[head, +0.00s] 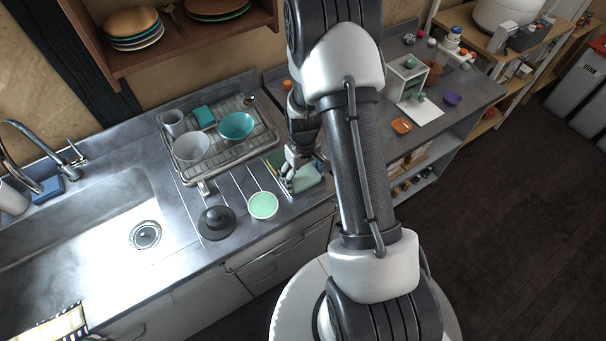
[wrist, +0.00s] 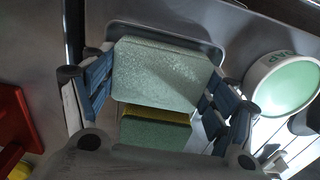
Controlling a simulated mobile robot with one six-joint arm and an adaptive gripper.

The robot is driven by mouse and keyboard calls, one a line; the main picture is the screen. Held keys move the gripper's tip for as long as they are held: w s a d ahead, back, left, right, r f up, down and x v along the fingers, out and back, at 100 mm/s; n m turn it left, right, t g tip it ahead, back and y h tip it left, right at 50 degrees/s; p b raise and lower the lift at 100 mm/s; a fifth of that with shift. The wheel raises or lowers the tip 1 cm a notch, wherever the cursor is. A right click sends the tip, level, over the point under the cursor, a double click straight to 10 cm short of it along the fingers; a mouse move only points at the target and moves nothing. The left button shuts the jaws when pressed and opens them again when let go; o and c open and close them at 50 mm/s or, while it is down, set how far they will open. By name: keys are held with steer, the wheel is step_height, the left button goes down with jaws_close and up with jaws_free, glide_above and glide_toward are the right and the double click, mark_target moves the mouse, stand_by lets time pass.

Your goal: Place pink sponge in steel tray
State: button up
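No sponge looks pink in either view. My gripper (head: 290,178) is over the counter, right of the dish rack. In the wrist view my gripper (wrist: 162,92) has its blue-padded fingers against both sides of a pale green sponge (wrist: 165,72); that sponge also shows beside the fingers in the head view (head: 307,178). Below it is a shallow steel tray (wrist: 130,30), partly hidden. A green sponge with a yellow layer (wrist: 155,131) lies there beneath the gripper, partly covered. Whether the pale sponge touches the tray cannot be told.
A green-topped round bowl (head: 262,205) and a dark lidded item (head: 216,222) stand left of the gripper. The dish rack (head: 235,152) holds bowls and a cup. The sink (head: 95,235) is farther left. An orange dish (head: 401,125) sits on the right counter.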

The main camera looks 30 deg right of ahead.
steer(key=o, duration=0.5)
steer(key=shift+c, duration=0.2)
step_height(320, 180, up, 12)
steer(key=p, duration=0.4)
step_height(320, 180, up, 10)
steer(key=r+t, duration=0.1)
glide_above(303, 176)
steer(key=s+a, duration=0.1)
steer(key=a, duration=0.2)
steer(key=s+a+r+t, duration=0.1)
steer(key=s+a+r, duration=0.3)
steer(key=s+r, duration=0.4)
steer(key=s+a+r+t, duration=0.2)
steer(key=s+a+r, duration=0.3)
steer(key=s, duration=0.5)
step_height(303, 176, up, 3)
steer(key=shift+s+a+f+t, duration=0.1)
steer(key=shift+s+a+t, duration=0.1)
steer(key=shift+s+t, duration=0.15)
